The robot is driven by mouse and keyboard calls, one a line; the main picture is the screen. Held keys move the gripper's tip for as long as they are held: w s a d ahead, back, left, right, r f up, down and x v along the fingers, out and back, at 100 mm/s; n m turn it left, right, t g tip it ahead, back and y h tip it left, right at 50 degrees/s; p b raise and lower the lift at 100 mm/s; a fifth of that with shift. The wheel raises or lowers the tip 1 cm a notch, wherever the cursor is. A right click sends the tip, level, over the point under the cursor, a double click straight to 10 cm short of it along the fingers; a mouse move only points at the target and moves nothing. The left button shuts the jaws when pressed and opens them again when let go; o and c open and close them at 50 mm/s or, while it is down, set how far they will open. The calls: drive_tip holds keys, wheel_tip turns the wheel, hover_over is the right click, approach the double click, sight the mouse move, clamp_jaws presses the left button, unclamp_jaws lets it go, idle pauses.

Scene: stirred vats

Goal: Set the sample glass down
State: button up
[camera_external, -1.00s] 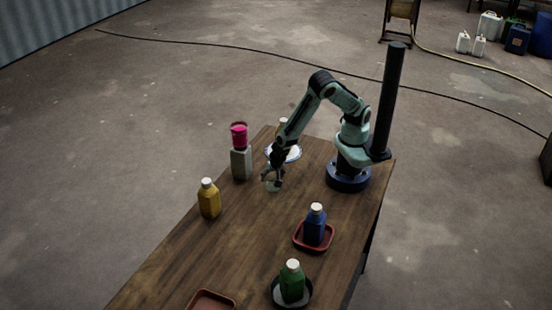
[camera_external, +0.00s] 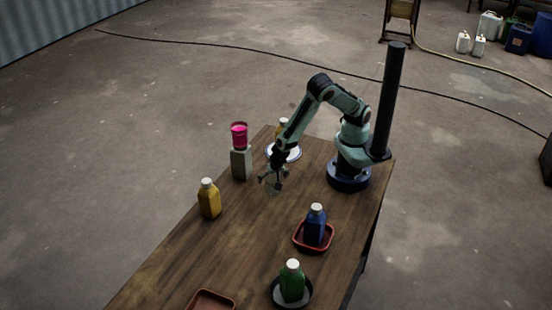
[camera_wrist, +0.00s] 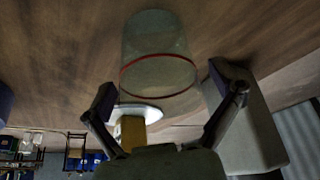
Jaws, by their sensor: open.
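The sample glass (camera_wrist: 158,45) is clear with a red band. In the wrist view it stands on the table between my fingers, with a gap on both sides. In the outside view the glass (camera_external: 272,189) is small and faint, just below my gripper (camera_external: 272,179). My gripper (camera_wrist: 164,82) is open, its two fingers spread to either side of the glass and not closed on it.
A grey block (camera_external: 241,164) carrying a pink container (camera_external: 239,135) stands left of my gripper. A white plate (camera_external: 296,154) is behind it. A yellow bottle (camera_external: 209,199), a blue bottle (camera_external: 315,226) in a red tray (camera_external: 300,245) and a green bottle (camera_external: 291,282) stand nearer the front.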

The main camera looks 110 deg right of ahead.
drive_tip(key=v, duration=1.1)
drive_tip(key=s+r+n+y, duration=0.2)
drive_tip(key=s+r+n, duration=0.4)
drive_tip(key=s+n, duration=0.2)
drive_tip(key=s+a+r+n+y, duration=0.1)
drive_tip(key=s+r+n+y, duration=0.2)
drive_tip(key=s+r+n, duration=0.3)
drive_tip(key=s+n, duration=0.2)
drive_tip(key=n, duration=0.3)
drive_tip(key=shift+s+y, duration=0.2)
drive_tip(key=shift+y, duration=0.1)
